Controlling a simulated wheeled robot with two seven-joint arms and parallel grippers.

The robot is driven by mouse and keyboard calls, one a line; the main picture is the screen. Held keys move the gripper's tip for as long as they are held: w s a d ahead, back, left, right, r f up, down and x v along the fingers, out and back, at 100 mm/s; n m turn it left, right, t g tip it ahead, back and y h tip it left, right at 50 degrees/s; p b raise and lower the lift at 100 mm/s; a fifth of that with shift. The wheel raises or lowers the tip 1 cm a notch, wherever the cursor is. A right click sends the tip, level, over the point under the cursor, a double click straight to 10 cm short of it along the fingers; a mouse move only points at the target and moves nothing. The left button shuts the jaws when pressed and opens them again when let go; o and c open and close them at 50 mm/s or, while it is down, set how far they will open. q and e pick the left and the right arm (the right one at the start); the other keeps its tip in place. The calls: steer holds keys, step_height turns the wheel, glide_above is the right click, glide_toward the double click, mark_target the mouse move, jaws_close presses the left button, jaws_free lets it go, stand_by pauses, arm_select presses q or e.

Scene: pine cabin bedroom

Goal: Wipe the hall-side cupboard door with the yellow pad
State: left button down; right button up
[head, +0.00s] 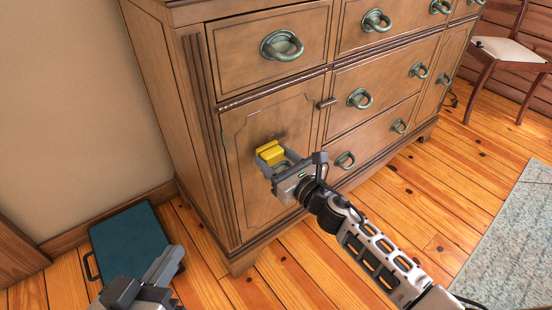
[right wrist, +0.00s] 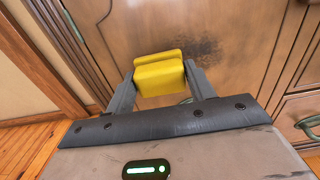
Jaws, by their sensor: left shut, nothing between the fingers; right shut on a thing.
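The yellow pad (head: 269,151) is clamped between the fingers of my right gripper (head: 277,160), in front of the near, left cupboard door (head: 250,195) of the wooden dresser. In the right wrist view the pad (right wrist: 159,76) sits squarely between both fingers, its far face towards the door (right wrist: 235,25). I cannot tell whether it touches the wood. A dark smudge (right wrist: 207,50) marks the door just right of the pad. My left gripper (head: 168,262) is shut and empty at the lower left, low and away from the door.
Drawers with green ring handles (head: 282,45) sit above and right of the door. A small latch (head: 327,103) juts at its right edge. A dark teal case (head: 130,240) lies on the floor by the wall. A chair (head: 505,50) and grey rug (head: 510,250) are right.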

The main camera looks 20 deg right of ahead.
steer(key=shift+x, duration=0.9)
steer(key=shift+d, duration=0.1)
